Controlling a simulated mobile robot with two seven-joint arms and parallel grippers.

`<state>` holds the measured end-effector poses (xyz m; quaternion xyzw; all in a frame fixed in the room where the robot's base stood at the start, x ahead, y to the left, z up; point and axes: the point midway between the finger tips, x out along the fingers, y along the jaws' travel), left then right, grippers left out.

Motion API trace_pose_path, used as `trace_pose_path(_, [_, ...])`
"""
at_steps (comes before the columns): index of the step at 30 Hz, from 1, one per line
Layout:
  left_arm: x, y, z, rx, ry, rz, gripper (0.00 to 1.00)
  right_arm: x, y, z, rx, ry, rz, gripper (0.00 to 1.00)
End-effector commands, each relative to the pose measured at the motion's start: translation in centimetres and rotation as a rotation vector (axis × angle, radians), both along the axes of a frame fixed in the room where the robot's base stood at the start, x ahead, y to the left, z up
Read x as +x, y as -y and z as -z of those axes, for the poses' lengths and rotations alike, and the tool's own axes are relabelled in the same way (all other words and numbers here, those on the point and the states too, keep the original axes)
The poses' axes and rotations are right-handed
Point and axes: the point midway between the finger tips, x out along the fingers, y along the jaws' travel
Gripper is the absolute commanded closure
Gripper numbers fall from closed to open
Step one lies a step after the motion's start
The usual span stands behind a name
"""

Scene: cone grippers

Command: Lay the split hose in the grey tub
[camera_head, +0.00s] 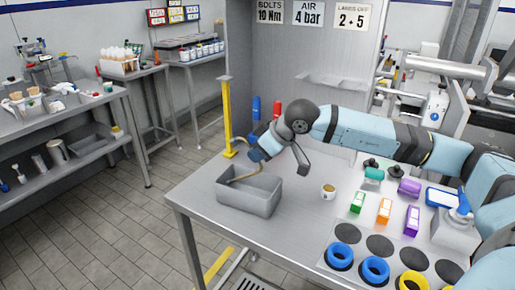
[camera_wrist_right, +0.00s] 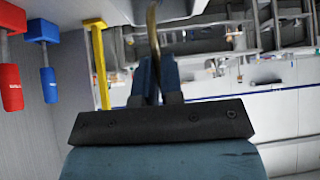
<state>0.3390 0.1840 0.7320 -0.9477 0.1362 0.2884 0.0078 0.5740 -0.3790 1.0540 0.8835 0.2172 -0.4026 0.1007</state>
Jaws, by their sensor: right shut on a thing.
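The split hose is a thin tan strip (camera_head: 242,178) in the head view. Its lower part hangs at the grey tub, across the opening; I cannot tell if it touches the bottom. The grey tub (camera_head: 248,204) is an open box at the table's back left corner. My right gripper (camera_head: 256,152) is over the tub's far side, with its fingers shut on the hose. In the right wrist view the fingers (camera_wrist_right: 147,82) are close together and the hose (camera_wrist_right: 153,30) runs up between them. The gripped part is partly hidden. My left gripper is not in view.
A yellow post (camera_head: 228,120) stands behind the tub. Blue (camera_head: 256,107) and red (camera_head: 277,108) holders hang on the grey panel. A small cup (camera_head: 328,192) stands right of the tub, with coloured blocks and rings (camera_head: 375,270) further right. The table (camera_head: 270,240) is bare in front.

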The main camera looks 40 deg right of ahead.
Motion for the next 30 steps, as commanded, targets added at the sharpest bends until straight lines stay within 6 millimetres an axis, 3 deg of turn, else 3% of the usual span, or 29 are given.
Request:
trace_pose_path(13, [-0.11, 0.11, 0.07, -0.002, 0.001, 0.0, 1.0, -0.01, -0.02, 0.66, 0.001, 0.0, -0.001, 1.0])
trace_pose_path(15, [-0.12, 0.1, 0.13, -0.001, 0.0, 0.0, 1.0, -0.01, -0.01, 0.65, 0.001, 0.0, -0.001, 0.81])
trace_pose_path(18, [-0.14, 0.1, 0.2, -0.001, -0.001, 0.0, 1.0, -0.01, -0.01, 0.65, 0.001, 0.0, -0.001, 0.63])
trace_pose_path(23, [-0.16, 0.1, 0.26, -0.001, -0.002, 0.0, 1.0, -0.01, -0.01, 0.65, 0.001, 0.0, -0.001, 0.63])
trace_pose_path(27, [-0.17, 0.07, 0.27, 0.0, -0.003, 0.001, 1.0, -0.01, -0.01, 0.65, 0.001, 0.0, -0.001, 0.38])
trace_pose_path(30, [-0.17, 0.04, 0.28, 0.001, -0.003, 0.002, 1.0, -0.01, -0.01, 0.65, 0.001, 0.0, -0.001, 0.38])
